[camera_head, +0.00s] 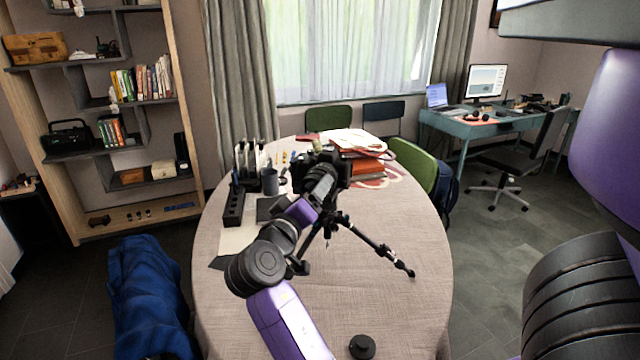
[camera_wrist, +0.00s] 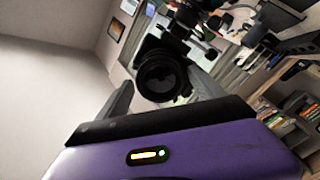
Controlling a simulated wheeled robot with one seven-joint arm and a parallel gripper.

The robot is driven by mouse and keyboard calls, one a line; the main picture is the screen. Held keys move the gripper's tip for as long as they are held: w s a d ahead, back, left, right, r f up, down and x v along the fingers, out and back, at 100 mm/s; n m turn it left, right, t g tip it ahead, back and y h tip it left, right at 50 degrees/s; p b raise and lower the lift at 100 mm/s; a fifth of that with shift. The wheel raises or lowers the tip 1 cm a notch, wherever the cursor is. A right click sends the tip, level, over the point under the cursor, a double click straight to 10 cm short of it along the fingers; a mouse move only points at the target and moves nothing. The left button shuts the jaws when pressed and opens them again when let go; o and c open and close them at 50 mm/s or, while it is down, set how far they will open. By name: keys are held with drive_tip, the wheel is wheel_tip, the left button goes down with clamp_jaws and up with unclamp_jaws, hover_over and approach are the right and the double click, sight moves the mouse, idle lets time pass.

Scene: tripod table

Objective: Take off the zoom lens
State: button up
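A black camera (camera_head: 312,160) stands on a tripod (camera_head: 375,243) on the round table, with its zoom lens (camera_head: 322,180) facing toward me. In the wrist view the lens (camera_wrist: 162,76) shows front-on, its dark round glass between my two fingers. My gripper (camera_wrist: 160,88) is open, one finger on each side of the lens, with a visible gap at least on the left. I cannot tell how far the fingertips reach along the barrel. In the head view my purple arm hides part of the lens and tripod.
The table (camera_head: 390,310) carries a small black round piece (camera_head: 362,347) near its front edge. A black holder (camera_head: 234,207), a dark cup (camera_head: 269,180) and stacked books (camera_head: 366,166) stand around the camera. A green chair (camera_head: 420,170) is at the right. The table's right front is clear.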

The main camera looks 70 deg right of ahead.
drive_tip(key=c, duration=1.2)
drive_tip(key=shift+r+n+p, duration=0.2)
drive_tip(key=shift+n+p, duration=0.9)
drive_tip(key=shift+p, duration=0.55)
drive_tip(key=shift+f+n+p, duration=0.15)
drive_tip(key=shift+n+p, duration=0.2)
drive_tip(key=shift+n, duration=0.05)
drive_tip(key=shift+n+p, duration=0.7)
drive_tip(key=shift+p, duration=0.4)
drive_tip(key=shift+a, duration=0.75)
drive_tip(key=shift+w+a, duration=0.15)
drive_tip(key=shift+a, duration=2.2)
